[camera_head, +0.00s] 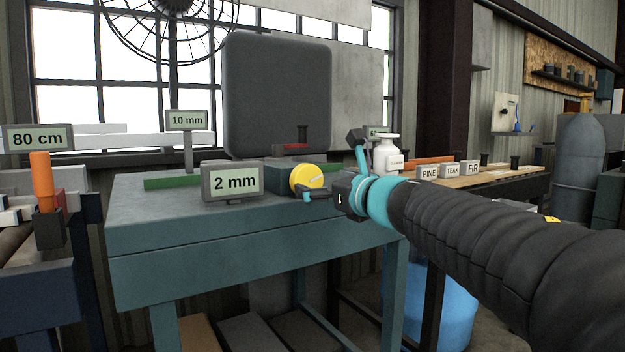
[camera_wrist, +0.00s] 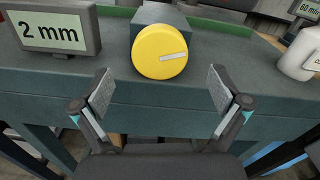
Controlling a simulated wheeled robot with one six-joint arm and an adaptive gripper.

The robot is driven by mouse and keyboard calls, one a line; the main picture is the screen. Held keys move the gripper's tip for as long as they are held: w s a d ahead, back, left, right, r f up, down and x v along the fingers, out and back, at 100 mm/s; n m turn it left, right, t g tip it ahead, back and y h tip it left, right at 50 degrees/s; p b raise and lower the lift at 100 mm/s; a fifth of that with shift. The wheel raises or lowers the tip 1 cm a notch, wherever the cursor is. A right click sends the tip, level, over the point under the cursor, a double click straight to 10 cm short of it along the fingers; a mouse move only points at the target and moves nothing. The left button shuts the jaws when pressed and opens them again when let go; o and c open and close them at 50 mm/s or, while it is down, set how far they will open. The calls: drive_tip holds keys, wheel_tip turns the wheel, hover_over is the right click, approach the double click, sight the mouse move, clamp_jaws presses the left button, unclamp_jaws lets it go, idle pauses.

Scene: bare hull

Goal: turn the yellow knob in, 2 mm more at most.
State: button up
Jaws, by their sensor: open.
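The yellow knob (camera_head: 307,178) is a round dial on the front of a dark teal block (camera_head: 279,177) on the workbench. In the wrist view the knob (camera_wrist: 160,52) shows a pale pointer mark running from its middle to the right, tilted slightly up. A display beside it (camera_head: 233,182) reads "2 mm"; it also shows in the wrist view (camera_wrist: 52,33). My gripper (camera_wrist: 161,92) is open, with its fingers apart below and to either side of the knob. Nothing is between the fingers. In the head view my gripper (camera_head: 308,194) is just in front of the knob.
A "10 mm" display (camera_head: 187,121) stands behind on the bench (camera_head: 140,215). A white bottle (camera_head: 387,155) stands right of the knob, near my wrist. An "80 cm" display (camera_head: 38,138) is at the left.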

sight(310, 179)
drive_tip(key=x, duration=0.6)
drive_tip(key=shift+w+a, duration=0.25)
drive_tip(key=shift+w, duration=0.05)
drive_tip(key=c, duration=1.2)
